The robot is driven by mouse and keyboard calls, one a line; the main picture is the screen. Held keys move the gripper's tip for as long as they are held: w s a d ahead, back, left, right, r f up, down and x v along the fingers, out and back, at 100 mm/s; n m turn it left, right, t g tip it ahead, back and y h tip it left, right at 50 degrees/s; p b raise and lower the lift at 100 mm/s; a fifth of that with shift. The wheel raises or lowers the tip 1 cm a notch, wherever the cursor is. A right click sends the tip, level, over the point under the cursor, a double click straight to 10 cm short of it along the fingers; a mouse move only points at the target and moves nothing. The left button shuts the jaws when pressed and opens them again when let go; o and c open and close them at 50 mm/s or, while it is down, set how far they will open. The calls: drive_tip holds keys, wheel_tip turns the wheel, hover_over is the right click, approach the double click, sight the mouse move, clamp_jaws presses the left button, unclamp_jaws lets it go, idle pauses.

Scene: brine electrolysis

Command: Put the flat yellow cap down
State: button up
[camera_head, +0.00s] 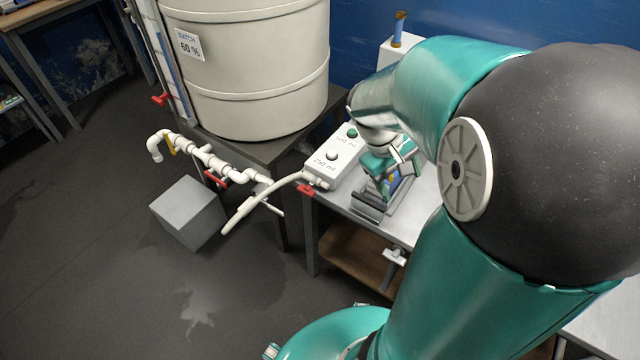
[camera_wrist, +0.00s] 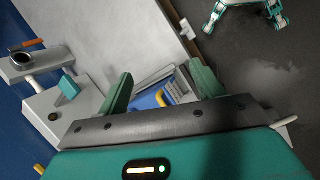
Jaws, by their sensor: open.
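My gripper (camera_head: 388,172) is low over the grey table, beside the white dosing box. In the wrist view its two green fingers (camera_wrist: 161,74) stand wide apart. A small yellow piece, likely the flat yellow cap (camera_wrist: 161,98), shows between and below the fingers, against a blue surface. I cannot tell whether it touches anything of the gripper; the gripper's body hides part of it. A grey slotted holder (camera_head: 368,207) stands under the gripper at the table's front edge. The blue and yellow patch in it is mostly hidden by my gripper in the head view.
The white box (camera_head: 338,157) with a green and a white button is close on the left. A large cream tank (camera_head: 250,75) stands behind it, with white piping (camera_head: 205,157) in front. A grey block (camera_head: 188,212) is on the floor. My arm covers the right side.

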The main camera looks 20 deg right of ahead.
drive_tip(key=s+a+r+t+y, duration=0.1)
drive_tip(key=a+r+t, duration=0.3)
drive_tip(key=a, duration=0.6)
drive_tip(key=s+a+r+m+t+y, duration=0.1)
drive_tip(key=s+a+r+t+y, duration=0.1)
drive_tip(key=a+r, duration=0.5)
drive_tip(key=a+t+y, duration=0.1)
drive_tip(key=a, duration=0.2)
drive_tip(key=shift+s+r+t, duration=0.3)
drive_tip(key=shift+r+t, duration=0.05)
drive_tip(key=shift+t, duration=0.05)
